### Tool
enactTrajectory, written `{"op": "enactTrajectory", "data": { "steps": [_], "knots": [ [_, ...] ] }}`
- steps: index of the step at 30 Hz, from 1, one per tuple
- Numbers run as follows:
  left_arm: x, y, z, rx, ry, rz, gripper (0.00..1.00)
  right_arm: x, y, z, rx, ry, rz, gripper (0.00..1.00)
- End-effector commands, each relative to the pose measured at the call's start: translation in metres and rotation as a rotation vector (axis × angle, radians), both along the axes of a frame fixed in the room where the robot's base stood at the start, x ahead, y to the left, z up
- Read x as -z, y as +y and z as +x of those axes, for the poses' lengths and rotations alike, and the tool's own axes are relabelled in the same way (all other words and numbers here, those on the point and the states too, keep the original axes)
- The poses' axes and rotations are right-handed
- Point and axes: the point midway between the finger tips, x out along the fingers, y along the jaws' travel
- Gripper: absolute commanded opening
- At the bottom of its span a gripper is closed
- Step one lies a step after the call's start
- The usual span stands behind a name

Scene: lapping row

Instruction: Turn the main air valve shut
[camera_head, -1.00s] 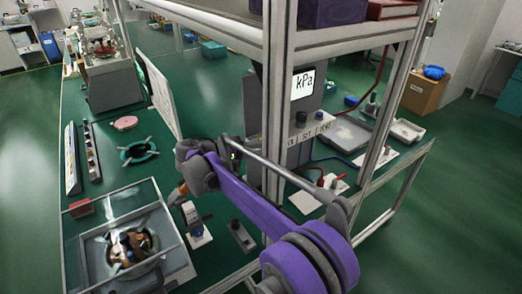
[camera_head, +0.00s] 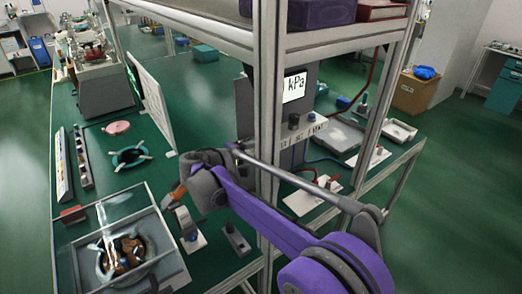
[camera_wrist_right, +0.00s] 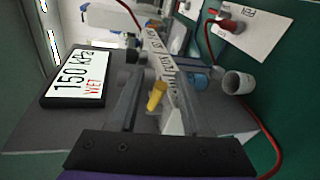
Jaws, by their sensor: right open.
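I cannot tell which is the main air valve. A small yellow peg (camera_wrist_right: 157,95) shows between the fingers; contact is unclear. In the head view my purple right arm crosses in front of the post. My left gripper is not in view.
The pressure display (camera_head: 295,86), reading 150 kPa in the wrist view, stands close by. Metal frame posts (camera_head: 268,130) and a shelf stand close around the arm. A red hose (camera_wrist_right: 272,150) curves at right. A clear-lidded box (camera_head: 165,262) is at lower left.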

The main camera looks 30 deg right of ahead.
Motion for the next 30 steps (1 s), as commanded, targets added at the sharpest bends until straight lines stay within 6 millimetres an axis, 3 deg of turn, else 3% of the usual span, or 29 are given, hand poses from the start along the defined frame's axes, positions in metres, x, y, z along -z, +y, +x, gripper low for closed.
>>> {"op": "enactTrajectory", "data": {
  "steps": [8, 21, 30],
  "knots": [
    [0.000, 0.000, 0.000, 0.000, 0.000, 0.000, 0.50, -0.003, 0.014, -0.002, -0.003, 0.001, 0.001, 0.48],
    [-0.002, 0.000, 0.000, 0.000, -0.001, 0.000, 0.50, -0.023, 0.091, -0.016, -0.003, 0.000, 0.000, 0.48],
    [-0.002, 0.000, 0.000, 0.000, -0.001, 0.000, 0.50, -0.027, 0.103, -0.020, 0.000, 0.000, 0.000, 0.48]
  ]
}}
